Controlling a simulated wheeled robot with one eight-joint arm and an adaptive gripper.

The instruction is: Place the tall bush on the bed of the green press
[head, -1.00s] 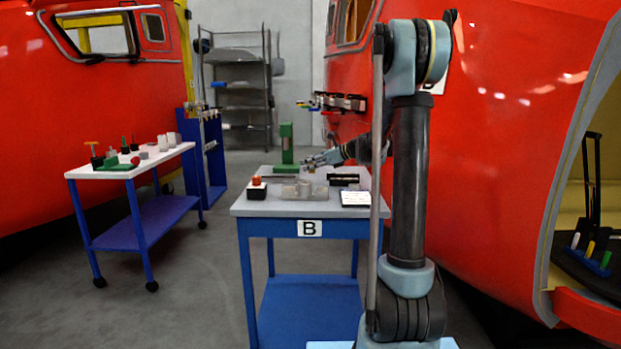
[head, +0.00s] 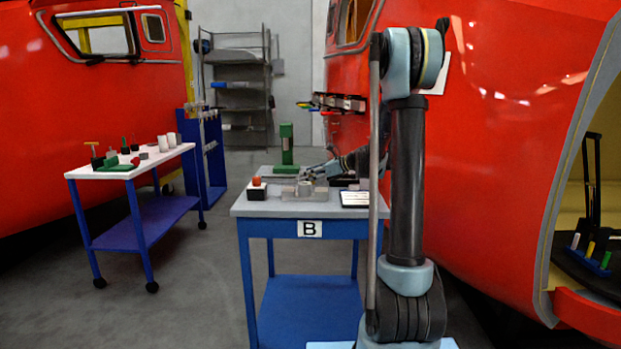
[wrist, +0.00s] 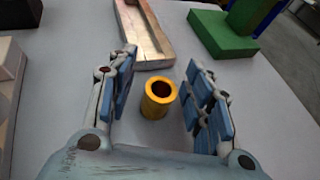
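A yellow brass bush (wrist: 158,98) stands upright on the grey table top in the wrist view, with its dark bore showing. It sits between the fingers of my gripper (wrist: 160,90), with gaps on both sides. My gripper is open and holds nothing. In the head view my gripper (head: 311,174) is low over table B, and the bush cannot be made out there. The green press (head: 287,150) stands at the back of that table. Part of its green base (wrist: 222,36) shows at the top right of the wrist view.
A shallow metal tray (wrist: 145,38) lies just beyond the bush. A pale block (wrist: 8,80) is at the left edge. Table B (head: 270,208) also carries a black box with a red top (head: 257,190). A white-topped cart (head: 90,172) stands to the left.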

